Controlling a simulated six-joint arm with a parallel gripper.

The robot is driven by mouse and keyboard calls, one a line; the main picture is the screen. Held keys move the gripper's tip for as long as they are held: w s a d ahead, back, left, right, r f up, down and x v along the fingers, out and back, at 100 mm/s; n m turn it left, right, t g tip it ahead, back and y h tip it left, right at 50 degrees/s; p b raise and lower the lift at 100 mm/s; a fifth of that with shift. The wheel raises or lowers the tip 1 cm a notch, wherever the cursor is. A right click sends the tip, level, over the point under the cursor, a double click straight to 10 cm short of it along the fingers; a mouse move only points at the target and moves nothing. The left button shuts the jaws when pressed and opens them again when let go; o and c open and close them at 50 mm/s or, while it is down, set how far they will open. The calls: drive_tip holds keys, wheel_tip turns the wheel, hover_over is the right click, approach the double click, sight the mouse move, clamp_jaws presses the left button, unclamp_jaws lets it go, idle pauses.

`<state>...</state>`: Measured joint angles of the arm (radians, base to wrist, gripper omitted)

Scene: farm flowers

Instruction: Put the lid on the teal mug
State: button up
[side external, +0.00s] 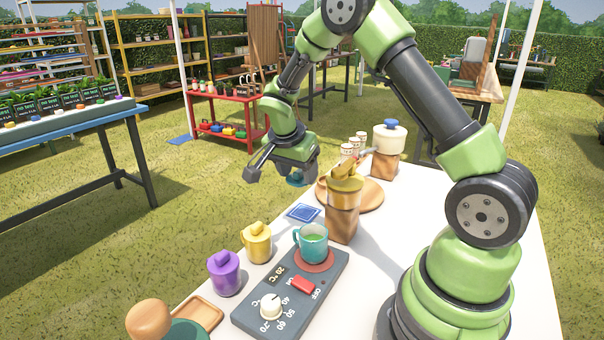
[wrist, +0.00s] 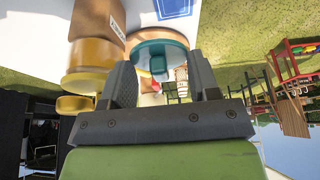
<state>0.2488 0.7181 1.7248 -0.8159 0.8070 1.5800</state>
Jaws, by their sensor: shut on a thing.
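The teal mug (side external: 313,248) stands upright on the red disc of a grey heating plate, with its top uncovered and green liquid inside. My gripper (side external: 294,176) is beyond the mug, above the far side of the white table. It is shut on the teal lid (side external: 298,182). In the wrist view the lid (wrist: 150,47) shows as a round teal disc, its knob between the two fingers of my gripper (wrist: 157,72). The lid is apart from the mug. In the side view my gripper hides part of the lid.
The heating plate (side external: 253,312) has a white knob and red switch. Lidded yellow (side external: 257,245) and purple (side external: 224,277) mugs stand to its left. A blue square coaster (side external: 303,213) lies behind.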

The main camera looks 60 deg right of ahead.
drive_tip(key=s+a+r, duration=0.3)
drive_tip(key=s+a, duration=0.5)
drive_tip(key=shift+s+a+f, duration=0.15)
drive_tip(key=shift+f, duration=1.4)
drive_tip(key=shift+s+a+f, duration=0.1)
drive_tip(key=shift+f, duration=1.45)
drive_tip(key=shift+f, duration=0.15)
drive_tip(key=o, duration=1.3)
drive_tip(key=shift+c, duration=0.2)
wheel_tip(320, 180, up, 7)
clamp_jaws()
